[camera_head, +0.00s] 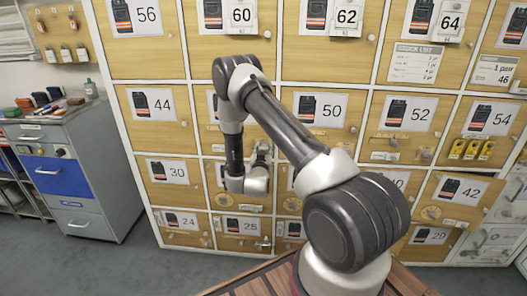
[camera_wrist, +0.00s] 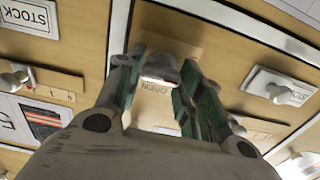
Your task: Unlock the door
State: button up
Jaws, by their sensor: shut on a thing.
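In the wrist view, my gripper (camera_wrist: 160,72) has its two green-padded fingers around a small grey knob (camera_wrist: 162,66) on a light wooden door panel (camera_wrist: 155,25). The fingers are shut on this knob. A small "OPEN" label (camera_wrist: 153,89) shows beside the knob, upside down in the picture. In the head view, my gripper (camera_head: 262,153) reaches the locker wall between the numbered rows. The knob and this door's number are hidden there by my arm, so I cannot tell which number it is or how the knob is turned.
Numbered wooden lockers surround the door, such as locker 44 (camera_head: 154,107) and locker 50 (camera_head: 321,118). Neighbouring knobs show in the wrist view, on the left (camera_wrist: 17,78) and right (camera_wrist: 281,93). A grey cabinet (camera_head: 98,160) stands at the left. Grey floor (camera_head: 110,265) is clear before it.

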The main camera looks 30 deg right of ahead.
jog(key=shift+s+d+f+m, duration=0.1)
jog(key=shift+m, duration=4.3)
jog(key=shift+d+f+m, duration=0.1)
jog(key=shift+m, duration=4.3)
jog(key=o, duration=1)
